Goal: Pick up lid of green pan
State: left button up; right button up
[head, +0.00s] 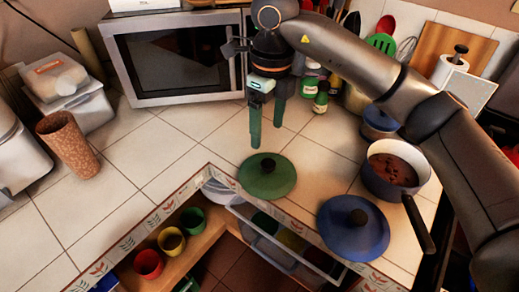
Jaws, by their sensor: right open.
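A green lid (267,177) with a dark round knob lies on the tiled counter near its inner corner. My right gripper (267,140) points down above and just behind the lid, with its two green fingers apart and nothing between them. The fingertips look close to the lid's far edge; whether they touch it cannot be told. No green pan can be made out. My left gripper is not in the picture.
A blue lid (353,228) and a blue pan (393,171) with brown contents stand to the right. A microwave (178,62) and spice jars (320,97) are behind. An open drawer (285,245) and cups (171,241) lie below the counter edge.

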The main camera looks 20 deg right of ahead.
jog(key=w, duration=0.1)
send_over(268, 163)
jog(key=f, duration=0.6)
jog(key=shift+s+p, duration=0.25)
jog(key=shift+p, duration=0.1)
jog(key=shift+w+f+p, duration=0.15)
jog(key=shift+f+p, duration=0.15)
jog(key=shift+f, duration=1.2)
jog(key=shift+w+f+p, duration=0.1)
jog(key=shift+f+p, duration=0.15)
jog(key=shift+f, duration=1.25)
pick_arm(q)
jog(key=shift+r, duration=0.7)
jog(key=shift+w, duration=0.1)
pick_arm(e)
jog(key=shift+c, duration=0.2)
grip_shut()
jog(key=shift+r, duration=0.1)
